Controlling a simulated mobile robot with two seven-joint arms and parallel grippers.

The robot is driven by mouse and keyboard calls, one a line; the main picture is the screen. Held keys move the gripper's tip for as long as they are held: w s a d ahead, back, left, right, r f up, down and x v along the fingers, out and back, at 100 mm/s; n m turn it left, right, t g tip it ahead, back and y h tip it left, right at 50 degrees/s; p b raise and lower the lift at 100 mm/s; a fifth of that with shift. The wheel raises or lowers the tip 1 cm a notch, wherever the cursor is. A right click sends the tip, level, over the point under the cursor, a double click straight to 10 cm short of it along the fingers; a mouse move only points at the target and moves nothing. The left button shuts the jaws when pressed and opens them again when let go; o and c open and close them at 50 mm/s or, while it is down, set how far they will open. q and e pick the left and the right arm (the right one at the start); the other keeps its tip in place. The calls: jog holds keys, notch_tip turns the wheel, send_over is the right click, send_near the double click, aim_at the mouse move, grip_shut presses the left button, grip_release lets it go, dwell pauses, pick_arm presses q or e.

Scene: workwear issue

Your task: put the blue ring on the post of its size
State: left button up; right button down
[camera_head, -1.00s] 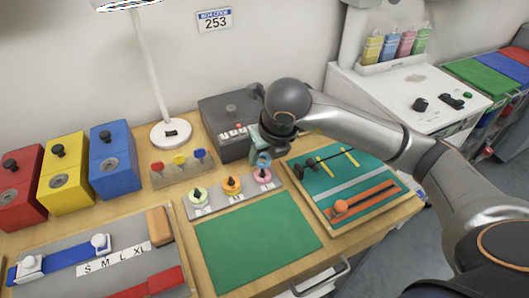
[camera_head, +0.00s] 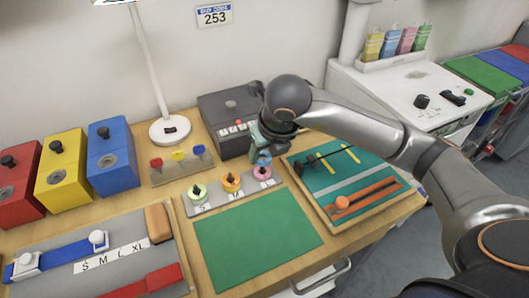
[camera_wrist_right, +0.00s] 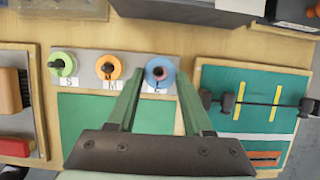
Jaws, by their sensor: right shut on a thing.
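My right gripper (camera_head: 264,150) is shut on the blue ring (camera_head: 263,159), which also shows between the fingertips in the right wrist view (camera_wrist_right: 149,74). The ring is above the L post at the right end of the grey post board (camera_wrist_right: 136,67). A pink ring (camera_head: 262,173) lies at that post, below the blue one. In the right wrist view the post's place appears within the blue ring's hole. A green ring (camera_head: 197,191) sits around the S post and an orange ring (camera_head: 230,183) around the M post. My left gripper is not in view.
A green mat (camera_head: 255,240) lies clear in front of the board. A teal panel (camera_head: 345,170) with a dark bar stands right. A grey box (camera_head: 230,112) stands behind the gripper. Coloured boxes, a lamp (camera_head: 168,130) and a sizing board (camera_head: 120,235) are left.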

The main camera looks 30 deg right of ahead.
jog(key=shift+f+b, duration=0.15)
jog(key=shift+b, duration=0.4)
dwell(1.4)
jog(key=shift+f+b, duration=0.7)
jog(key=shift+b, duration=0.1)
dwell(0.6)
jog(key=shift+c, duration=1.2)
grip_release()
jog(key=shift+o, duration=0.4)
jog(key=shift+o, duration=0.8)
jog(key=shift+r, duration=0.1)
